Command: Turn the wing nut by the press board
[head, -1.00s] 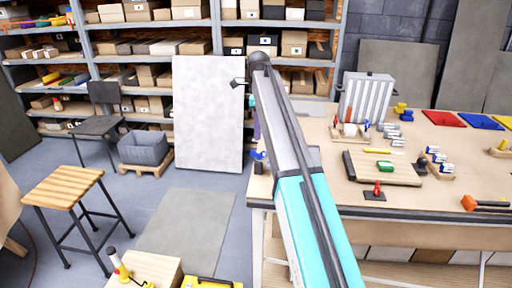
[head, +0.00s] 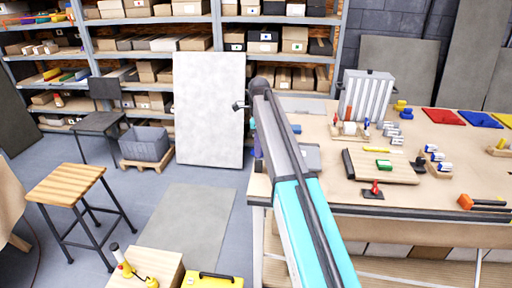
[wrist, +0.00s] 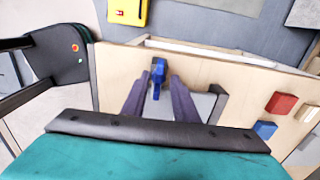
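A wooden board with a dark bar on its left end, seemingly the press board (head: 400,172), lies on the workbench in the head view. A red winged piece on a small dark plate, likely the wing nut (head: 374,188), stands just in front of it. In the wrist view my gripper (wrist: 160,86) has its two purple fingers spread apart. A blue upright piece (wrist: 158,68) shows between and beyond the fingertips; I cannot tell whether they touch it.
The workbench (head: 450,197) also carries a ribbed grey radiator (head: 366,95), a green block (head: 384,163), several small blue-and-white cylinders and an orange-headed hammer (head: 480,202). A stool (head: 72,183) and a yellow case (head: 212,280) stand left of the bench.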

